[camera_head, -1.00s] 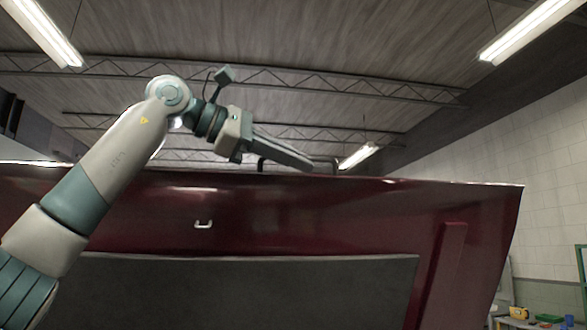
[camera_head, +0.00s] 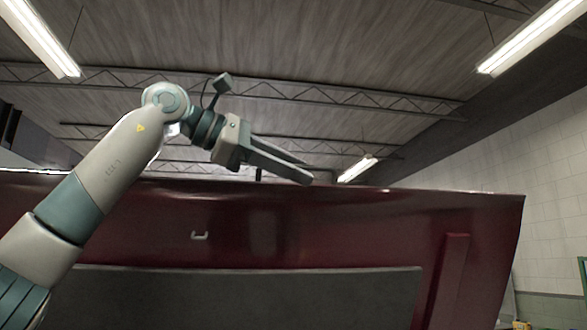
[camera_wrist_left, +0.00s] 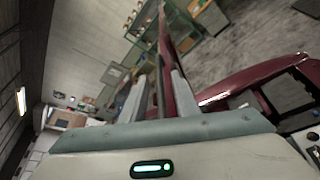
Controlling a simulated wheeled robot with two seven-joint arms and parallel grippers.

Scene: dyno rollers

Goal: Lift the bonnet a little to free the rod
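The dark red bonnet (camera_head: 330,225) stands raised across the head view, its underside towards me. A small pale bracket (camera_head: 199,235) sits on it. My left gripper (camera_head: 308,180) reaches along the bonnet's top edge, pointing right and slightly down. A short black post (camera_head: 258,174) shows below its fingers. In the left wrist view the two fingers (camera_wrist_left: 156,95) are apart, with a dark bar and the red bonnet edge (camera_wrist_left: 168,50) running between or just beyond them. Whether they press on anything is unclear. I cannot make out the rod. My right gripper is not in view.
In the left wrist view, red car bodywork (camera_wrist_left: 260,78) lies at the right, with grey floor (camera_wrist_left: 255,40) beyond. A green-framed shelf (camera_wrist_left: 180,25) stands at the top. Roof trusses and lamps are overhead; space above the bonnet looks clear.

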